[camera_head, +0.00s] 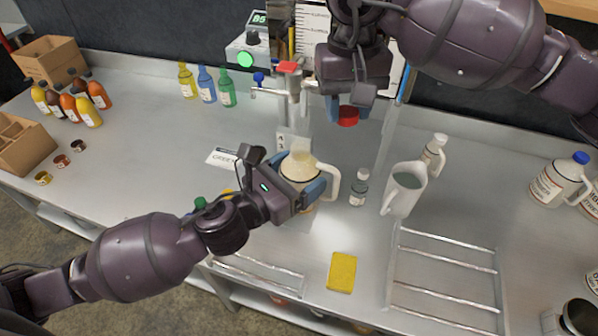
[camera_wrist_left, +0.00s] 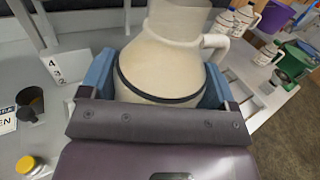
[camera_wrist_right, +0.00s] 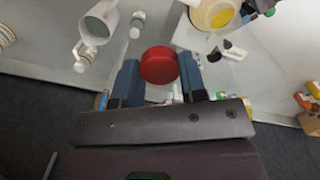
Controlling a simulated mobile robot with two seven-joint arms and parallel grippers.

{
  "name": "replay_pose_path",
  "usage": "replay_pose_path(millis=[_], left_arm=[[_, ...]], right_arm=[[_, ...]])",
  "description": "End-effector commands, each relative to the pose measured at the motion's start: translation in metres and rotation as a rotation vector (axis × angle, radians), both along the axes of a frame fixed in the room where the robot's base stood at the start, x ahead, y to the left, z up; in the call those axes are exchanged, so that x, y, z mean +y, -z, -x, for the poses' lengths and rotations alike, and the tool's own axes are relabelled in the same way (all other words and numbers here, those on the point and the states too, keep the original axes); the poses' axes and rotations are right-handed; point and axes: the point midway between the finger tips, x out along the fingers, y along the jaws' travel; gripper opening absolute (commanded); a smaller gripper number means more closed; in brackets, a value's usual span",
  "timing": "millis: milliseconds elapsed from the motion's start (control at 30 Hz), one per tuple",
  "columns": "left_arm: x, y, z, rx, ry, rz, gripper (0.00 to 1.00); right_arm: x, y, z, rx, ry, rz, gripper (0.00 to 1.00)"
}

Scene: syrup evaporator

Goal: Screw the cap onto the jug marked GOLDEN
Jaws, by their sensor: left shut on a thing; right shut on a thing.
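A cream jug (camera_head: 302,170) with a handle on its right stands upright at the middle of the counter. My left gripper (camera_head: 293,187) is shut around its body; in the left wrist view the jug (camera_wrist_left: 165,65) sits between both fingers. Its mouth shows open, with yellowish contents, in the right wrist view (camera_wrist_right: 214,14). No GOLDEN marking can be read on it. My right gripper (camera_head: 347,108) is shut on a red cap (camera_head: 348,117) above and to the right of the jug, apart from it. The cap (camera_wrist_right: 160,66) shows between the fingertips in the right wrist view.
A metal tap (camera_head: 290,85) with a red top stands behind the jug. A small bottle (camera_head: 359,188) and a white pitcher (camera_head: 404,190) stand to its right. A yellow sponge (camera_head: 342,272) lies in front. A cardboard box (camera_head: 50,62) and several bottles are far left.

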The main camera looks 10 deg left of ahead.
Motion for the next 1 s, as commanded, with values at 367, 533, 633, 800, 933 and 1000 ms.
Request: replay_pose_path(millis=[367,533,633,800,933,1000], left_arm=[[0.0,-0.002,0.0,-0.004,0.001,0.002,0.36],[0.0,-0.002,0.0,-0.004,0.001,0.002,0.36],[0.0,-0.002,0.0,-0.004,0.001,0.002,0.36],[0.0,-0.002,0.0,-0.004,0.001,0.002,0.36],[0.0,-0.002,0.0,-0.004,0.001,0.002,0.36],[0.0,-0.002,0.0,-0.004,0.001,0.002,0.36]], right_arm=[[0.073,-0.019,0.028,-0.007,0.037,-0.009,0.17],[0.069,-0.019,0.028,-0.013,0.11,-0.017,0.17],[0.069,-0.019,0.028,-0.014,0.124,-0.019,0.17],[0.069,-0.019,0.028,-0.015,0.124,-0.02,0.17],[0.069,-0.019,0.028,-0.015,0.124,-0.02,0.17],[0.069,-0.017,0.028,-0.015,0.124,-0.02,0.17]])
